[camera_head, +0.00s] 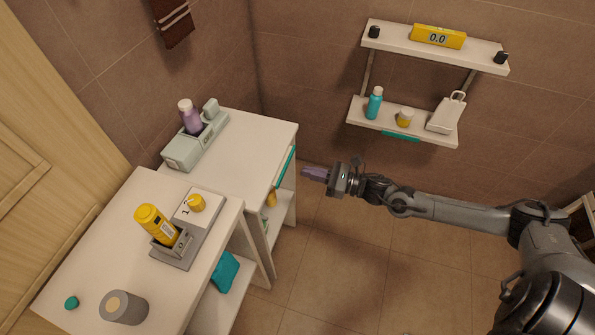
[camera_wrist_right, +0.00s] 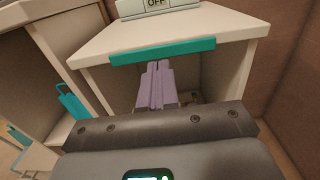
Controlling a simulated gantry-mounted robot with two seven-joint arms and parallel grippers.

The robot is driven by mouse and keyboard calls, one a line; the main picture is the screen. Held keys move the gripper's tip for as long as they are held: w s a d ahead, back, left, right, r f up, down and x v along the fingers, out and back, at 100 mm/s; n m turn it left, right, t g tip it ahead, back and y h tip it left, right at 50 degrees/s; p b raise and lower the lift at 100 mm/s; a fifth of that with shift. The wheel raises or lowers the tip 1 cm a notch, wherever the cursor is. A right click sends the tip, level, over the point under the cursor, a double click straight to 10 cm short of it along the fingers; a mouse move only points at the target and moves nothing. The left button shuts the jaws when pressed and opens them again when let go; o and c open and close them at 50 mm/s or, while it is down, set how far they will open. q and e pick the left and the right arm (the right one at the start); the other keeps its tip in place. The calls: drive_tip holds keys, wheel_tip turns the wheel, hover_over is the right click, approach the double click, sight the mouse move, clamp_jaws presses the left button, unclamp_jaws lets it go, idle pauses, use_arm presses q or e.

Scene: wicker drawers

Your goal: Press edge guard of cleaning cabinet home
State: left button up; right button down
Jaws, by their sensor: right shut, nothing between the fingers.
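The teal edge guard (camera_head: 285,167) lies along the front edge of the far white cabinet (camera_head: 262,130). It also shows in the right wrist view (camera_wrist_right: 162,50), running across the middle of the front edge of the cabinet top (camera_wrist_right: 225,27). I cannot tell whether it sits flush. My right gripper (camera_head: 314,174) is shut and empty, in front of the cabinet and pointing at it, with a gap to the guard in the head view. Its purple fingers (camera_wrist_right: 157,86) are together and appear just below the guard in the right wrist view. My left gripper is not in view.
A wall shelf (camera_head: 382,128) is at upper right. The floor (camera_head: 345,260) before the cabinets is clear.

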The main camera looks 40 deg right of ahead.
sight(287, 166)
drive_tip(key=shift+b+x, duration=0.5)
drive_tip(key=shift+x, duration=1.7)
drive_tip(key=shift+b+x, duration=0.55)
drive_tip(key=shift+x, duration=0.25)
drive_tip(key=shift+s+d+f, duration=0.1)
